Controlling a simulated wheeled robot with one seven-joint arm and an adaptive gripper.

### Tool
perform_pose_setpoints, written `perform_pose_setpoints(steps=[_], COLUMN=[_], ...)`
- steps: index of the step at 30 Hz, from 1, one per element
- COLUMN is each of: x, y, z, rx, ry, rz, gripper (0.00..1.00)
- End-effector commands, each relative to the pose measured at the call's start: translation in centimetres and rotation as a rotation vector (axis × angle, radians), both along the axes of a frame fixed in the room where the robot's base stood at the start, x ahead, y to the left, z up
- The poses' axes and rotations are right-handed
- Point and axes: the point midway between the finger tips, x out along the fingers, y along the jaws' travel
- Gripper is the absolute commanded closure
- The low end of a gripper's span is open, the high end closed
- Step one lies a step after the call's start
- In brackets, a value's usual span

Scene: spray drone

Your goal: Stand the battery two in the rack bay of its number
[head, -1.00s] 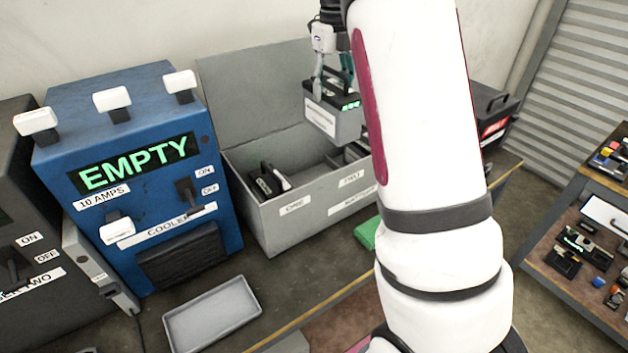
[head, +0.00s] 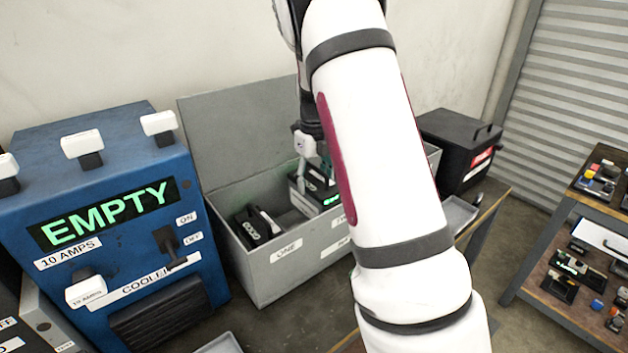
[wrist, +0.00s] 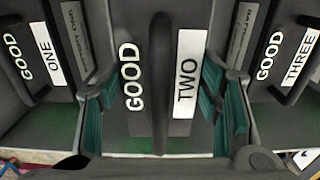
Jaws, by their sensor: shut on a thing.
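Battery two (head: 318,192) is dark with a top handle, a white TWO label and a green GOOD display, which read clearly in the wrist view (wrist: 187,75). My gripper (head: 311,160) is shut on it from above, with a teal finger on each side of the handle in the wrist view (wrist: 162,105). The grey battery rack (head: 295,268) has ONE and TWO labels on its front. Battery two is upright and partly down inside the middle bay, its lower part hidden by the front wall. I cannot tell whether it touches the floor.
Battery one (head: 257,224) stands in the left bay; battery three (wrist: 285,62) stands at the right in the wrist view. My arm hides the rack's right part in the head view. A blue charger (head: 90,185) reading EMPTY is at left, a black case (head: 455,150) at right.

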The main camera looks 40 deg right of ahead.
Motion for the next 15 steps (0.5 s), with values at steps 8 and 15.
perform_pose_setpoints(steps=[8, 15], x=[0.2, 0.1], y=[-0.1, 0.0], z=[-2.0, -3.6], rx=[-0.003, -0.001], ry=[-0.007, -0.004], rz=[-0.001, 0.000], gripper=[1.00, 1.00])
